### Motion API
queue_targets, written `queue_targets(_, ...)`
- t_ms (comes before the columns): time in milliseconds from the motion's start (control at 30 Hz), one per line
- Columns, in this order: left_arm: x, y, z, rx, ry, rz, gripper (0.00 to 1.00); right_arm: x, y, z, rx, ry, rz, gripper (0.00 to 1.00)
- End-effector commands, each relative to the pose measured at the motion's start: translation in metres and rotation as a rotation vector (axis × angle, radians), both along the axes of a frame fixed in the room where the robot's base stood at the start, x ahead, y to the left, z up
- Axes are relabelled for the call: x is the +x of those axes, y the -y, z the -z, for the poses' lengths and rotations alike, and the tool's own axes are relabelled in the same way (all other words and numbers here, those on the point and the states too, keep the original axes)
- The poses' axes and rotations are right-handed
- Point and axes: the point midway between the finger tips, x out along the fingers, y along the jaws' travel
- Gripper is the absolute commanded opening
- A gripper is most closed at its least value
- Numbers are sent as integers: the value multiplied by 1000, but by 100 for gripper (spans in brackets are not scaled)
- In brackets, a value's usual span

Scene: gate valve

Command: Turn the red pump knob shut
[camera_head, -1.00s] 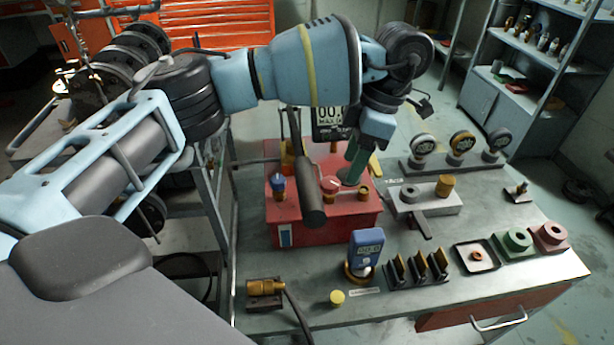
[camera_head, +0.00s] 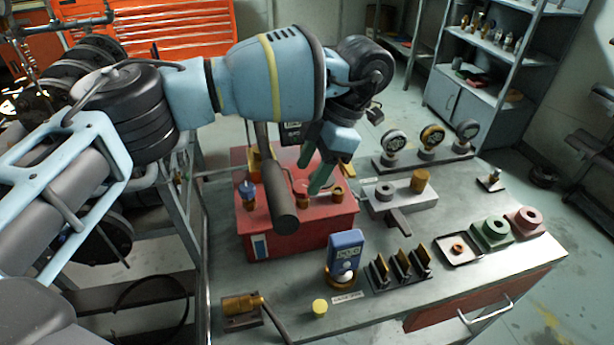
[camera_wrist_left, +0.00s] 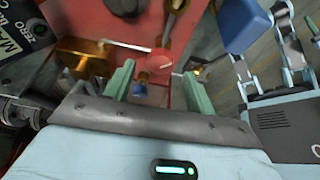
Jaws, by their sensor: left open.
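The red pump (camera_head: 290,228) is a box on the bench with a thick dark handle (camera_head: 281,200) across it. Its red knob (camera_head: 301,187) sits on top and is partly hidden by my left gripper. My left gripper (camera_head: 314,170) is open, its green fingers pointing down just above and right of that knob. In the left wrist view, the red knob (camera_wrist_left: 160,61) on its brass base appears between the spread green fingers (camera_wrist_left: 158,88). Contact is not visible. My right gripper is not in view.
A blue knob (camera_head: 248,191) and a brass fitting (camera_head: 337,195) flank the red knob. A display (camera_head: 291,134) stands behind. A blue meter (camera_head: 345,250), gauges (camera_head: 432,137) and green (camera_head: 492,230) and red (camera_head: 525,221) blocks share the bench.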

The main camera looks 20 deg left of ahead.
Motion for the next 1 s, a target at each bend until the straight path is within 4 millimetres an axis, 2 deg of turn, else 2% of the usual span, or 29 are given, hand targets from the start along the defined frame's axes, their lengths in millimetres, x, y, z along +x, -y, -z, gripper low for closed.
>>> queue_targets(200, -4, -6, 18, -1, 0, 1, 55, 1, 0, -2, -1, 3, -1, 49)
queue_targets(533, -5, -7, 21, -1, 1, 0, 55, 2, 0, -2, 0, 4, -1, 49)
queue_targets(867, -5, -7, 21, -1, 0, 1, 12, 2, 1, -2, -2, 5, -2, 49)
queue_targets(1000, -5, -7, 21, -1, 1, 4, 11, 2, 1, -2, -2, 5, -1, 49)
